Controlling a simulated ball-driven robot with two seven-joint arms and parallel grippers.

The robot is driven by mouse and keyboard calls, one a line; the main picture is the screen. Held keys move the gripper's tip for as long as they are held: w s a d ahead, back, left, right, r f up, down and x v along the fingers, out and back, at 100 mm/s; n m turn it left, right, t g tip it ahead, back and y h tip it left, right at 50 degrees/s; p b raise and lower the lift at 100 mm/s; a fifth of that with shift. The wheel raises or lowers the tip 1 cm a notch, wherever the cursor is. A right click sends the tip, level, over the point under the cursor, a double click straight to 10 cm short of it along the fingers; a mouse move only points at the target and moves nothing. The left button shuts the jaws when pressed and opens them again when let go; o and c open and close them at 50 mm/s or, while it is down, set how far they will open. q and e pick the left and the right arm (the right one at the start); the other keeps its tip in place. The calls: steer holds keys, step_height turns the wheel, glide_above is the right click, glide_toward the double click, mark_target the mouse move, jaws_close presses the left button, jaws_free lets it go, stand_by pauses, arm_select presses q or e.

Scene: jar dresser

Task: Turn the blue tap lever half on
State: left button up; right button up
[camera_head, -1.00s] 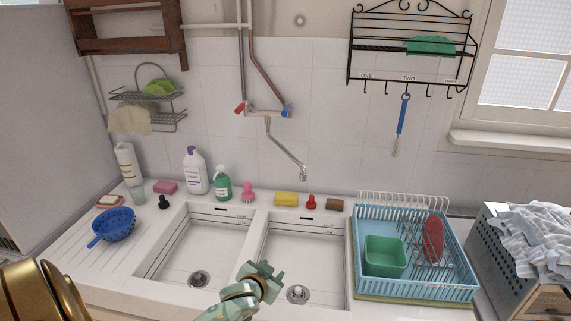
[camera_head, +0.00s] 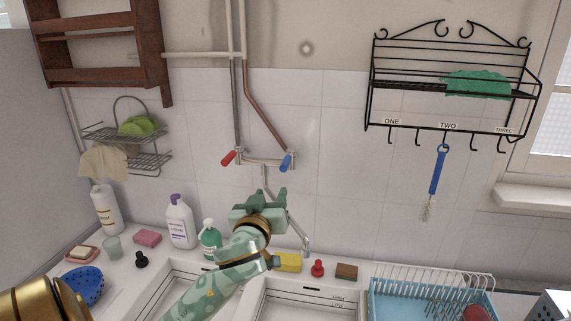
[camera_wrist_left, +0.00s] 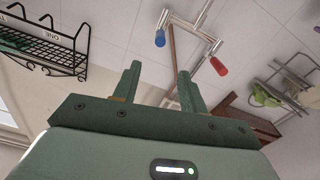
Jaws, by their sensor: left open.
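The blue tap lever (camera_head: 286,161) is at the right end of the wall-mounted tap, with the red lever (camera_head: 228,157) at its left end. The metal spout hangs below and is partly hidden by my arm. My left gripper (camera_head: 264,197) is below the blue lever and apart from it, its fingers pointing up toward the tap. In the left wrist view, my left gripper (camera_wrist_left: 159,80) shows two spread fingers with nothing between them. The blue lever (camera_wrist_left: 160,38) appears beyond and between the fingertips. My right gripper is out of view.
A black wire rack (camera_head: 450,90) with a hanging blue brush (camera_head: 438,172) is on the wall to the right. A white bottle (camera_head: 180,222), a yellow sponge (camera_head: 288,262) and a red stopper (camera_head: 317,268) stand on the sink ledge. The tiled wall around the tap is clear.

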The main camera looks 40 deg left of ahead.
mark_target(282, 170)
arm_select(q)
steer(key=p+x, duration=0.1)
steer(key=x, duration=1.2)
steer(key=shift+w+a+p, duration=0.1)
steer(key=shift+w+p, duration=0.05)
steer(key=shift+p, duration=0.2)
steer(key=shift+w+a, duration=0.3)
steer(key=shift+w, duration=0.25)
steer(key=shift+w+a+f, duration=0.1)
steer(key=shift+w+f, duration=0.05)
jaws_close()
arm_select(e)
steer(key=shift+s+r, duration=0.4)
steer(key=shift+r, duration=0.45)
